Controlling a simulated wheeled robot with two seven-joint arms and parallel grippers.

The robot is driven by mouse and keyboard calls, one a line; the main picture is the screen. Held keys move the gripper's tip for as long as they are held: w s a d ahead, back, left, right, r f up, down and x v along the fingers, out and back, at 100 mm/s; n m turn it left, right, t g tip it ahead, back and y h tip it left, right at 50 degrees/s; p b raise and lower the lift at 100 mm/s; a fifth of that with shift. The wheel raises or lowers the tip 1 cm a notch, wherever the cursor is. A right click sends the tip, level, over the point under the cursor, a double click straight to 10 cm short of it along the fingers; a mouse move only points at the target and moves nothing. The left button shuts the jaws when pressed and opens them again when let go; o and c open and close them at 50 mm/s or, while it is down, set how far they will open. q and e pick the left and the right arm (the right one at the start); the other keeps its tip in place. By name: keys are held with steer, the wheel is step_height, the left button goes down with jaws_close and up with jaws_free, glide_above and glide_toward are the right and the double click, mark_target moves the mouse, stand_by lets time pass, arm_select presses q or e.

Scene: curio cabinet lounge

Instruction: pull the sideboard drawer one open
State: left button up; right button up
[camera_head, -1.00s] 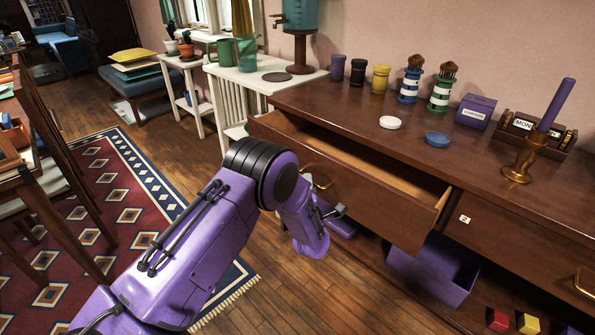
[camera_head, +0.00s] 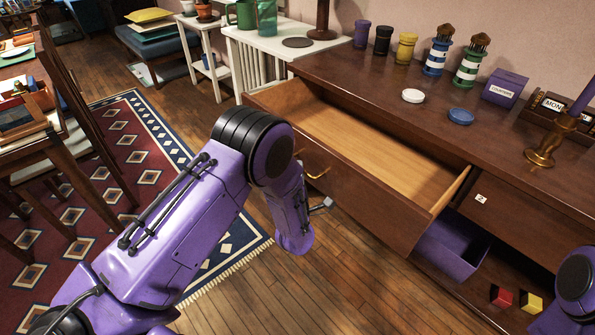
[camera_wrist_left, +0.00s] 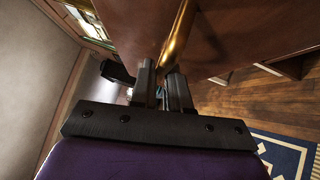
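The sideboard drawer one (camera_head: 360,190) stands well out from the sideboard (camera_head: 395,105), its bare wooden inside in view and empty. Its brass handle (camera_head: 317,173) is on the drawer front, partly hidden by my left arm. My left gripper (camera_head: 325,204) is at the drawer front by the handle, mostly hidden behind my wrist in the head view. In the left wrist view, the two dark fingers of my left gripper (camera_wrist_left: 161,86) are close together, with the brass handle (camera_wrist_left: 179,35) running in between their tips. My right gripper is out of view; only part of my right arm shows.
Jars, lids, a purple box (camera_head: 504,88) and a brass candlestick (camera_head: 548,140) stand on the sideboard top. A purple bin (camera_head: 452,248) and small blocks sit on the shelf below. Open wooden floor lies before the drawer; a rug (camera_head: 125,165) is at left.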

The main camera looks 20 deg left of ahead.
arm_select(q)
steer(key=o, duration=0.4)
steer(key=shift+d, duration=0.15)
steer(key=shift+c, duration=0.2)
steer(key=v, duration=1)
steer(key=shift+s, duration=0.25)
steer(key=shift+f, duration=0.1)
steer(key=s+f+m+g+h+p, duration=0.2)
steer(key=s+f+m+g+h, duration=0.25)
steer(key=f+m, duration=0.6)
steer(key=s+a+m+g+p, duration=0.3)
steer(key=s+a+g, duration=0.1)
steer(key=s, duration=0.8)
steer(key=s+a+m+g+p, duration=0.4)
steer(key=s+g, duration=0.2)
steer(key=s, duration=0.6)
steer(key=shift+a, duration=0.2)
